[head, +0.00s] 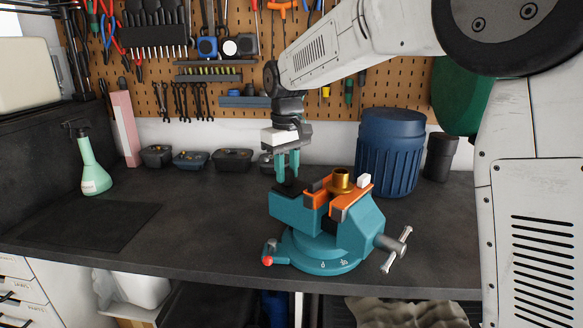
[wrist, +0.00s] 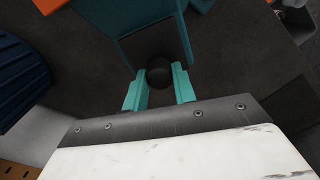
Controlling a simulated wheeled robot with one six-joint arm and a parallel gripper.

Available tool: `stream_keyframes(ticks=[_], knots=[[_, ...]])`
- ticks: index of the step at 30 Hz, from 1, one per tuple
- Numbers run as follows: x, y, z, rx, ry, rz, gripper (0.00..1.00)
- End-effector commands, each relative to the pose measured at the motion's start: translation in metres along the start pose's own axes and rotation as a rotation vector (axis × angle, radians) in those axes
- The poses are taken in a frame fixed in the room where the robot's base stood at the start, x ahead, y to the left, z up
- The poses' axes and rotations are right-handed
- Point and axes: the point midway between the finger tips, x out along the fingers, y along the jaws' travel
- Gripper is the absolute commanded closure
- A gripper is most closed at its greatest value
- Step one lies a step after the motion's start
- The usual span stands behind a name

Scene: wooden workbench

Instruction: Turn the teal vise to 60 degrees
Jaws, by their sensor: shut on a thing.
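The teal vise (head: 348,232) stands on the bench near its front edge, its screw end with the silver handle (head: 393,248) toward the front right. Its round base bears white scale marks (head: 333,264), too small to read surely. A red-tipped lever (head: 268,260) sticks out at the base's left. A brass cylinder (head: 341,181) sits between the orange jaws (head: 352,199). My gripper (head: 287,178) points down at the vise's rear left end. In the wrist view its teal fingers (wrist: 159,90) are shut on a round black knob (wrist: 159,71) beside the vise's teal body (wrist: 150,32).
A blue barrel (head: 390,150) stands behind the vise to the right, with a dark cup (head: 439,157) beside it. Several small bins (head: 232,159) line the back wall. A green spray bottle (head: 92,170) and a dark mat (head: 92,227) are at left. The bench between mat and vise is clear.

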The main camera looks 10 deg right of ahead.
Motion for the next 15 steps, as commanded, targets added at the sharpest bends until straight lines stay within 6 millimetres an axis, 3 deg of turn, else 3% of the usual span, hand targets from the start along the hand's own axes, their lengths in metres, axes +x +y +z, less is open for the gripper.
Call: stream_keyframes(ticks=[15], knots=[[-0.0015,-0.01,0.0016,-0.087,0.004,0.0,1.0]])
